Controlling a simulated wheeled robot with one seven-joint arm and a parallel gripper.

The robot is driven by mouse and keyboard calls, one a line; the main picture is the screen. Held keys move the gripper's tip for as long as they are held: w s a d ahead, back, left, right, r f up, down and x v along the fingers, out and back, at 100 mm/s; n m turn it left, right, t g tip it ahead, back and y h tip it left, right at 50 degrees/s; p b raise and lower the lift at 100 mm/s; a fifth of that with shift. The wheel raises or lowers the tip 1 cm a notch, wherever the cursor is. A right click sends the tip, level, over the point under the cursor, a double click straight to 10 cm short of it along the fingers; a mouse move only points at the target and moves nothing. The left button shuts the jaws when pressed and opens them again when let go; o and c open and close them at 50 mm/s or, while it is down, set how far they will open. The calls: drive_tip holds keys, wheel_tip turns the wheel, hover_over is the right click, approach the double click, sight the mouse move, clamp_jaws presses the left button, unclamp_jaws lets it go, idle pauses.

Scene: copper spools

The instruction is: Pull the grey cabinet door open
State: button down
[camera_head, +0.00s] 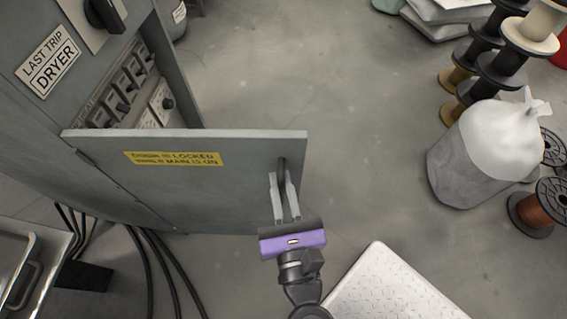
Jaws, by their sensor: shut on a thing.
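The grey cabinet door (225,190) stands swung out from the grey cabinet (50,130), with a clear gap behind its top edge. The door carries a yellow label (174,158). A dark upright handle (281,168) sits near the door's free right edge. My gripper (283,185) is at this handle, its two light-grey fingers shut on it. The fingers hide part of the handle. Inside the cabinet, a row of switches (125,88) shows above the door's top edge.
Black cables (150,265) run on the floor below the door. A metal plate (395,290) lies at the bottom, right of my arm. A bin with a white bag (460,165) and several spools (500,70) stand at the right. The middle floor is clear.

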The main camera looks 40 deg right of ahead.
drive_tip(key=shift+s+a+f+p, duration=0.1)
drive_tip(key=shift+s+a+p, duration=0.4)
drive_tip(key=shift+a, duration=0.55)
drive_tip(key=shift+s+a+p, duration=0.25)
drive_tip(key=shift+s+a, duration=0.35)
drive_tip(key=shift+a, duration=0.4)
drive_tip(key=c, duration=1.5)
unclamp_jaws()
drive_tip(key=shift+o, duration=0.2)
drive_tip(key=shift+d, duration=0.15)
drive_tip(key=shift+s, duration=0.1)
drive_tip(key=v, duration=0.7)
drive_tip(key=shift+s+p, duration=0.25)
drive_tip(key=shift+p, duration=0.2)
